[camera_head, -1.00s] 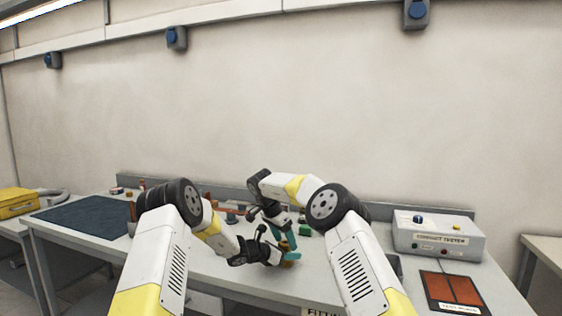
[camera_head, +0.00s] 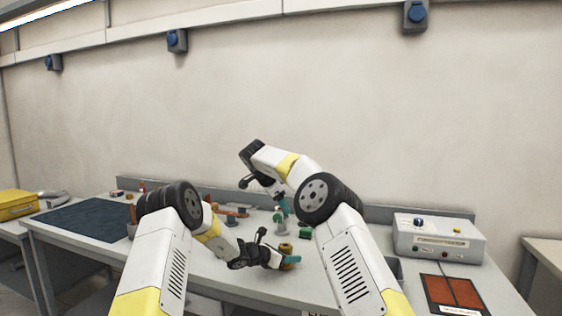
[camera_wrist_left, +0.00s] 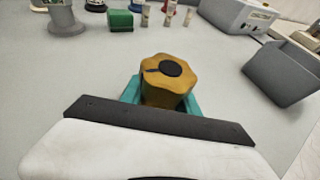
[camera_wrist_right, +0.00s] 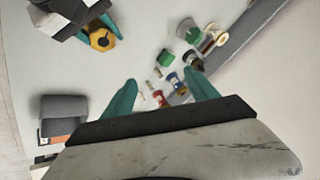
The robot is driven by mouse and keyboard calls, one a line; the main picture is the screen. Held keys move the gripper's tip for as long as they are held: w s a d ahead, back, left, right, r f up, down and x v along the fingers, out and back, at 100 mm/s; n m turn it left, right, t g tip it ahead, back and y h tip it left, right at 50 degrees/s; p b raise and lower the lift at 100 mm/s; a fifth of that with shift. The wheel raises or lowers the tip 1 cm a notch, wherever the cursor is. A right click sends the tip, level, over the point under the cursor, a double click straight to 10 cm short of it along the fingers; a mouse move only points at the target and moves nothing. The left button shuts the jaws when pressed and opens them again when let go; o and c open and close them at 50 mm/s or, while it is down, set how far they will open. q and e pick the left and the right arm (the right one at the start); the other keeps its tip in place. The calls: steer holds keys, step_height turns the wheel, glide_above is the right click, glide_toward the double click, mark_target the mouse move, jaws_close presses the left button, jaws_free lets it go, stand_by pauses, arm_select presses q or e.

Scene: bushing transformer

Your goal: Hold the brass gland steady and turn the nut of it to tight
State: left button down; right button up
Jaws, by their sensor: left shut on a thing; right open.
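The brass gland (camera_head: 286,247) stands upright near the front of the bench, with its lobed nut on top. In the left wrist view the nut (camera_wrist_left: 168,72) shows a dark round centre. My left gripper (camera_head: 288,261) is shut on the gland below the nut, a teal finger on each side. In the right wrist view the gland (camera_wrist_right: 102,40) is at the upper left, held by my left gripper. My right gripper (camera_wrist_right: 160,98) is open and empty, raised above the bench and apart from the gland. In the head view my right arm partly hides its fingers.
A grey conduct tester box (camera_head: 439,238) stands at the right, with a red panel (camera_head: 453,293) in front. A grey bin (camera_wrist_right: 64,114) and a green block (camera_wrist_right: 166,57) are near the gland. Several small parts stand at the back. A dark mat (camera_head: 90,217) lies left.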

steer(key=w+r+m+t+y, duration=0.2)
steer(key=w+r+t, duration=0.6)
steer(key=w+r, duration=0.4)
steer(key=shift+w+d+r+m+t+y, duration=0.25)
steer(key=shift+r+m+t, duration=0.2)
steer(key=shift+r, duration=0.25)
steer(key=n+g+h, duration=0.2)
steer(key=n+g, duration=0.5)
steer(key=g, duration=0.5)
glide_toward(286, 245)
steer(key=x, duration=0.8)
steer(key=shift+f, duration=0.25)
